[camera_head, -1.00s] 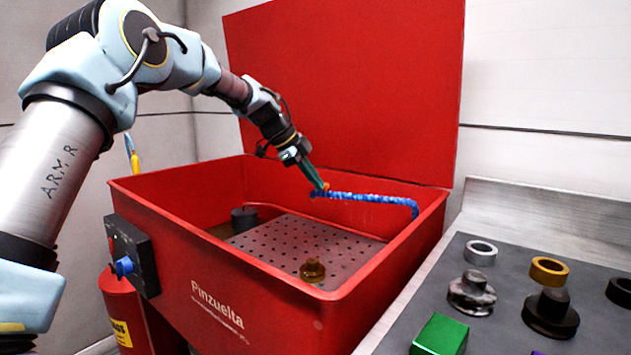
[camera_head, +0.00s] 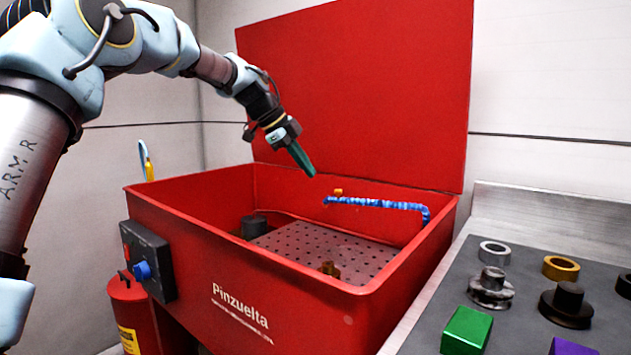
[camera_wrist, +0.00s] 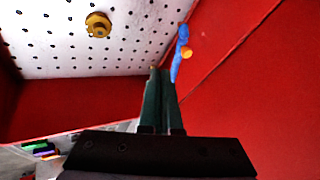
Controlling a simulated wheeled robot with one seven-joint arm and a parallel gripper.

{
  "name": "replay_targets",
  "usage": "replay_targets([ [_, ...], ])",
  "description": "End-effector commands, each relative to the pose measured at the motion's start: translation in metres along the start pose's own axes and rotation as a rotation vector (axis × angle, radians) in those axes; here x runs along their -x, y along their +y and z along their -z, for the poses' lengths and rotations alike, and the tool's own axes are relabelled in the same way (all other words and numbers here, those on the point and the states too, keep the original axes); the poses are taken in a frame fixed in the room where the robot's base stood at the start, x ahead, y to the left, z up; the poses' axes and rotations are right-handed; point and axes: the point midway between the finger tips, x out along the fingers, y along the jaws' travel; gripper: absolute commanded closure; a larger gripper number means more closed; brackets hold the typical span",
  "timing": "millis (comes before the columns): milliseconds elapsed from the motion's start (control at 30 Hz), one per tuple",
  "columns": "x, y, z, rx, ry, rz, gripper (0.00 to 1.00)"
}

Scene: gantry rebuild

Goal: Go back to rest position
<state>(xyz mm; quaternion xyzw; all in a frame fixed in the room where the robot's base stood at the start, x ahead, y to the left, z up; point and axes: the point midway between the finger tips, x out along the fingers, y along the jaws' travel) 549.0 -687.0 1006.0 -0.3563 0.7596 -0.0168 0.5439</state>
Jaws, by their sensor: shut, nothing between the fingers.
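My gripper (camera_head: 312,174) is in the air above the red parts washer (camera_head: 270,297), over its back part, with its green fingers pointing down to the right. The fingers are together and hold nothing. In the wrist view, my gripper (camera_wrist: 160,72) also shows its fingers closed side by side. The blue segmented hose with an orange end (camera_head: 375,203) lies along the washer's back right wall, apart from my fingers. It also shows in the wrist view (camera_wrist: 181,50). A brass-coloured part (camera_head: 330,269) sits on the perforated plate (camera_head: 310,243).
The washer's raised red lid (camera_head: 360,90) stands behind my gripper. A dark cylinder (camera_head: 254,227) stands in the basin at left. A grey bench (camera_head: 440,300) on the right holds rings, knobbed parts, a green block (camera_head: 466,331) and a purple block (camera_head: 571,347).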

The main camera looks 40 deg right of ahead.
Motion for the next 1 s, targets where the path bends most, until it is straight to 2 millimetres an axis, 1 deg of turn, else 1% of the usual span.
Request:
replay_targets([
  [33,0.009,0.0,-0.001,0.0,-0.002,0.003,1.0],
  [100,0.017,0.0,-0.001,0.0,-0.001,0.002,1.0],
  [200,0.025,0.0,-0.001,0.0,-0.001,0.001,1.0],
  [467,0.029,0.0,0.0,0.0,0.0,0.0,1.0],
  [533,0.034,-0.003,0.003,0.0,0.0,0.0,1.0],
  [800,0.073,-0.023,0.023,0.0,-0.001,0.0,1.0],
  [1000,0.091,-0.032,0.031,0.0,-0.001,0.0,1.0],
])
